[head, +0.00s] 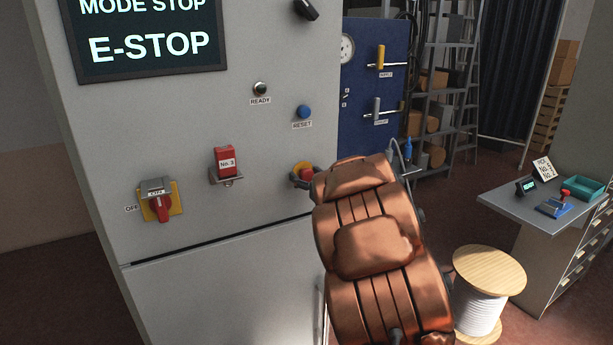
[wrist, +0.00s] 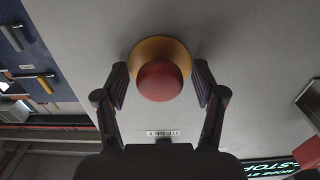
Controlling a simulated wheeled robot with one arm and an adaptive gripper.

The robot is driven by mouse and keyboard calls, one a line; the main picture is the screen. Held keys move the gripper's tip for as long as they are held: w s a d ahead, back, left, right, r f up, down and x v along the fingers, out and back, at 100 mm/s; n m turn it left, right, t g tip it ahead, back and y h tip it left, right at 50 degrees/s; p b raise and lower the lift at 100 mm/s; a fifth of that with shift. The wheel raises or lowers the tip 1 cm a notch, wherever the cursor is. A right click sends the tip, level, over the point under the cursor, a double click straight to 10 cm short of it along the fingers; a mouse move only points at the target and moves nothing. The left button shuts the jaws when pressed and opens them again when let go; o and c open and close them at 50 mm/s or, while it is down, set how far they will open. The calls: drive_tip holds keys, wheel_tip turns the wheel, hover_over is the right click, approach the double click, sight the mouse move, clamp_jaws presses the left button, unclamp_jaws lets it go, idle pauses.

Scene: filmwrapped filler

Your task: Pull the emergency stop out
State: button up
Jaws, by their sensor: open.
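The emergency stop is a red mushroom button on a yellow round base on the grey cabinet front. In the head view the red button (head: 306,174) shows just left of my copper-coloured arm, which hides part of it. In the wrist view the red button (wrist: 160,81) sits between the two fingers of my gripper (wrist: 160,82), with the yellow base (wrist: 158,48) behind it. My gripper is open, with a visible gap on each side of the button. In the head view the gripper (head: 304,178) is mostly hidden by my arm. The screen (head: 147,38) reads MODE STOP, E-STOP.
A blue panel with handles (head: 378,60), a cable spool (head: 488,272) and a desk (head: 530,208) stand to the right.

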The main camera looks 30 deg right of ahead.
drive_tip(key=shift+c, duration=0.3)
clamp_jaws()
idle(0.3)
